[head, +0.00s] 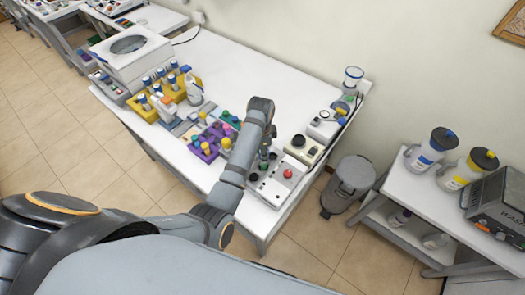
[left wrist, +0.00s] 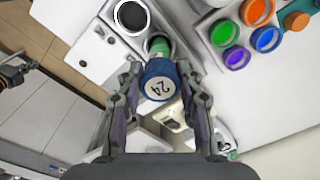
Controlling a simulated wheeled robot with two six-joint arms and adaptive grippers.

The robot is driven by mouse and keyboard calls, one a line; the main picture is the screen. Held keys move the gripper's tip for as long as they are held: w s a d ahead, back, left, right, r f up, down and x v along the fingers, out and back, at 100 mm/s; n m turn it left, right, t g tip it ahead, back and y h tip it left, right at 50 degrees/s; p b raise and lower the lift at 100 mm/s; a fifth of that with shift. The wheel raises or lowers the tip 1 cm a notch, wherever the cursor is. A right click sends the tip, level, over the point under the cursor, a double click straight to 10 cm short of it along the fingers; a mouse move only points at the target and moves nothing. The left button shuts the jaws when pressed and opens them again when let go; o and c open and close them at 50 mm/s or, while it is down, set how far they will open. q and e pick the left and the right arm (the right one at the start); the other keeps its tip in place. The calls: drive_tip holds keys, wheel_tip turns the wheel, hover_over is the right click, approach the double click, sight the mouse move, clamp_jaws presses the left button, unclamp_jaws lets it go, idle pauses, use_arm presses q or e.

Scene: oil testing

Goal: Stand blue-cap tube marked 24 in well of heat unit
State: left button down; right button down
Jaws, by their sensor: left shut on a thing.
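My left gripper (left wrist: 159,80) is shut on the tube with the blue cap marked 24 (left wrist: 158,87). The cap faces the wrist camera, between the two fingers. Below it the tube's greenish body (left wrist: 158,47) shows at a round opening of the heat unit (left wrist: 92,47); I cannot tell how deep it sits. In the head view the tube (head: 264,155) looks about upright under my left wrist. The heat unit (head: 266,191) is the white box with a red button near the table's right end. My right gripper does not show in the head view.
Left of the heat unit stands a purple rack (head: 208,150) with coloured caps. Yellow racks (head: 169,112) with blue-capped tubes are farther left. A beige device (head: 301,148) stands close behind the heat unit. The back middle of the table (head: 255,75) is clear.

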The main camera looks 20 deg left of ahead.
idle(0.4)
use_arm(q)
drive_tip(key=c, duration=0.8)
unclamp_jaws()
drive_tip(key=shift+r, duration=0.1)
wheel_tip(320, 180, up, 7)
drive_tip(key=shift+s+r, duration=0.1)
drive_tip(key=shift+r, duration=0.1)
